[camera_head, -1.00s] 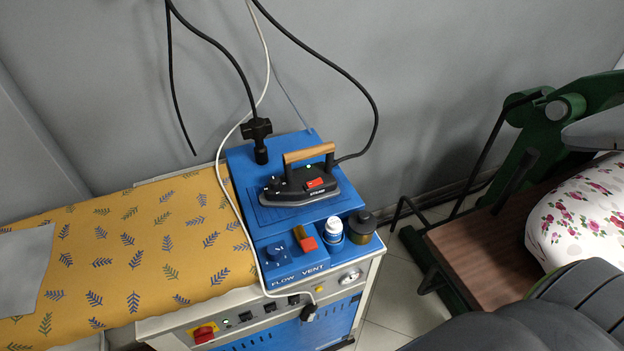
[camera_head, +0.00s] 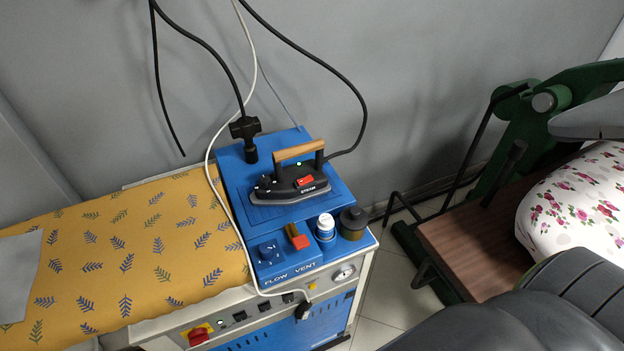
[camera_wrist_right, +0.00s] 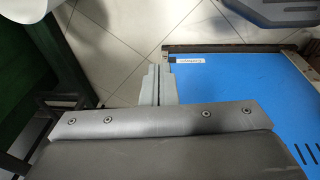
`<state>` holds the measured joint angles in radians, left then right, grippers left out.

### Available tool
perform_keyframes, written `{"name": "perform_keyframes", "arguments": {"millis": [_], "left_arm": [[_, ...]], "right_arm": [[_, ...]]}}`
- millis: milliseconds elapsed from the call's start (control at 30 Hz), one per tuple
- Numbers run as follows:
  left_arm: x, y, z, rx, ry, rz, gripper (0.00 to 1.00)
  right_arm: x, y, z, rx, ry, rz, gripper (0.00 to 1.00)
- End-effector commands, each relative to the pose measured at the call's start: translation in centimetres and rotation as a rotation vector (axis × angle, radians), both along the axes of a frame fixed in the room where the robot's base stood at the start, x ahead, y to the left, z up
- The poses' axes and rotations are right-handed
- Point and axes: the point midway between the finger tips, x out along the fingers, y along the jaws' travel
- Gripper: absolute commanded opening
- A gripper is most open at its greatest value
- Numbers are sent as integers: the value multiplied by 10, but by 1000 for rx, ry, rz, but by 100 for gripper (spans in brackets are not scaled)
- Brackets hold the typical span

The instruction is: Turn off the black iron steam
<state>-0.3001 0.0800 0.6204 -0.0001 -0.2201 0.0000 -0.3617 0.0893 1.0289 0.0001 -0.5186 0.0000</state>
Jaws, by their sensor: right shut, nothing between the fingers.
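The black iron (camera_head: 285,187) with a wooden handle (camera_head: 299,149) rests on the blue top plate (camera_head: 232,168) of the ironing station. On its side is a red switch (camera_head: 305,181), with the word STEAM below it. A small green light (camera_head: 299,163) glows on the iron. I cannot tell the switch's position. My right gripper (camera_wrist_right: 157,72) shows in the right wrist view, shut and empty, over the tiled floor left of the station's blue front panel (camera_wrist_right: 250,110). The head view shows neither gripper, and my left gripper is in no view.
Cables hang behind. A yellow ironing board (camera_head: 140,250) is left, a green press frame (camera_head: 520,160) right.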

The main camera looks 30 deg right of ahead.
Motion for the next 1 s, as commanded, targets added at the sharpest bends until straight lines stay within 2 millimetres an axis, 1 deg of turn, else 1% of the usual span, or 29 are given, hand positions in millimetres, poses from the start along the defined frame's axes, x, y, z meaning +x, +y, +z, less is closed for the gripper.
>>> {"name": "perform_keyframes", "arguments": {"millis": [33,200,267,400,567,867,967,1000], "left_arm": [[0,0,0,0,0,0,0],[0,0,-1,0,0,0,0],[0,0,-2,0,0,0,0],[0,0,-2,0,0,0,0],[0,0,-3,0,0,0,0],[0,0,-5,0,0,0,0],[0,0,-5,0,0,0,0],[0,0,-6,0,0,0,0]], "right_arm": [[11,-1,10,-3,-12,0,0],[40,-3,45,-10,-35,0,0],[49,-4,59,-12,-42,0,0],[67,-4,94,-18,-59,0,0],[82,-4,138,-24,-81,0,0],[103,1,229,-36,-146,6,0],[114,5,264,-42,-202,13,0],[122,7,280,-44,-237,18,0]]}}
